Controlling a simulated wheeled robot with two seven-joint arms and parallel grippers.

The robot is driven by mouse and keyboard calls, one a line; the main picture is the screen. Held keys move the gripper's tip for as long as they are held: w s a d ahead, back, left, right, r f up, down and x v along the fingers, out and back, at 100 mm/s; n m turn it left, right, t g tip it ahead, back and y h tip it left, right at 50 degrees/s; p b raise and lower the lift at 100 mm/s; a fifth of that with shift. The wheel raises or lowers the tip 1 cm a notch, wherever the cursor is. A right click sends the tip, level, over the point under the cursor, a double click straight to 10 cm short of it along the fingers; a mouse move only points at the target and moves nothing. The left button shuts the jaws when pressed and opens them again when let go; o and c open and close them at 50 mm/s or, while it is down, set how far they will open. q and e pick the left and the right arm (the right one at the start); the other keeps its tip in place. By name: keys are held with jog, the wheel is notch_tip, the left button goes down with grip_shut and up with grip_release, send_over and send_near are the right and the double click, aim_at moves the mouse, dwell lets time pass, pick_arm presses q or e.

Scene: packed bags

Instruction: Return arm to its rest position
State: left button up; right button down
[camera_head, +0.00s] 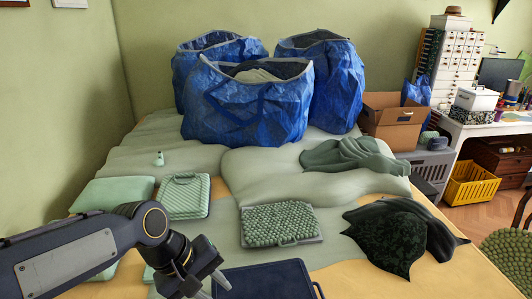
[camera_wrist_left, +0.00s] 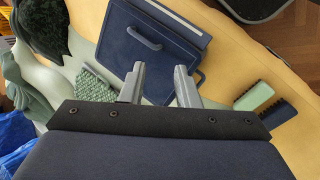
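My left arm enters the head view from the lower left. Its gripper (camera_head: 214,288) hangs over the front of the bed beside a navy flat case (camera_head: 262,280). In the left wrist view the two grey fingers (camera_wrist_left: 157,82) are apart, with nothing held between them. The navy case (camera_wrist_left: 150,62) with its handle lies beyond the fingertips. My right gripper is in neither view.
Three blue bags (camera_head: 250,105) stand at the back of the bed. A green pebbled case (camera_head: 280,222), a mint case (camera_head: 184,196) and dark cloth (camera_head: 395,235) lie ahead. A cardboard box (camera_head: 394,120) is at right. Two brushes (camera_wrist_left: 263,104) lie right of the fingers.

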pick_arm(q)
jog(key=s+a+m+t+y+p, duration=0.1)
jog(key=s+a+m+t, duration=0.3)
jog(key=s+a, duration=0.6)
jog(key=s+p, duration=0.1)
jog(key=s, duration=0.1)
jog(key=shift+s+a+m, duration=0.25)
jog(key=shift+s+m, duration=0.15)
jog(key=shift+r, duration=0.1)
